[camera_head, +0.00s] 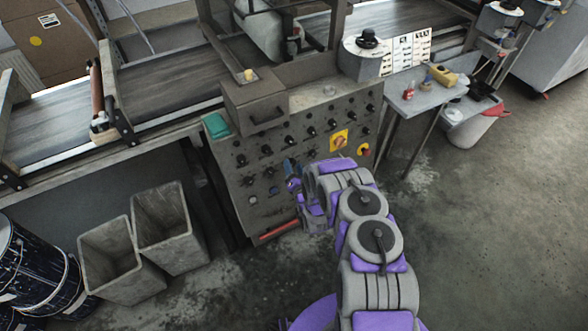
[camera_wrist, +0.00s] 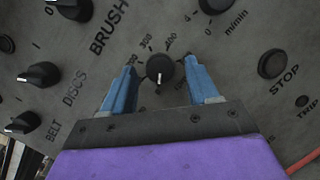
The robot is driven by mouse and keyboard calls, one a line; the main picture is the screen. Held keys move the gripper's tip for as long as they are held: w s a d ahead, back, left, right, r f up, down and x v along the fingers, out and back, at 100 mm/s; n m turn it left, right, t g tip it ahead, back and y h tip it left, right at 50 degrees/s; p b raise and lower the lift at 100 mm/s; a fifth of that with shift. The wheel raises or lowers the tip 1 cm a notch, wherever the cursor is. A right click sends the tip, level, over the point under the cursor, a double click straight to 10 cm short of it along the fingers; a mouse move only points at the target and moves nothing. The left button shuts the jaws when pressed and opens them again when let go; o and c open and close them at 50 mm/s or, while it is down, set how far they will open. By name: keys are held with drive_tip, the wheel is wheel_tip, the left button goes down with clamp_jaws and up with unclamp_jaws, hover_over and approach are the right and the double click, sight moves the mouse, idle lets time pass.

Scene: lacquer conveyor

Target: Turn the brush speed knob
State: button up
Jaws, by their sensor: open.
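The control panel (camera_head: 262,190) of the conveyor shows in the head view with several black knobs in rows. In the wrist view, a black knob (camera_wrist: 160,68) with a white pointer mark sits on a numbered dial beside the word BRUSH. My gripper (camera_wrist: 163,72) is open, with one blue finger to the left of this knob and one to the right. I cannot tell whether either finger touches it. In the head view my gripper (camera_head: 291,172) is at the panel's lower middle, and my arm hides part of the panel.
Other knobs (camera_wrist: 40,75) labelled DISCS and BELT lie to the left, and a STOP button (camera_wrist: 272,63) to the right. A yellow-plated switch (camera_head: 339,140) is on the panel. Grey bins (camera_head: 168,228) stand below left.

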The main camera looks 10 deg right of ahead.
drive_tip(key=shift+c, duration=0.2)
drive_tip(key=c, duration=1)
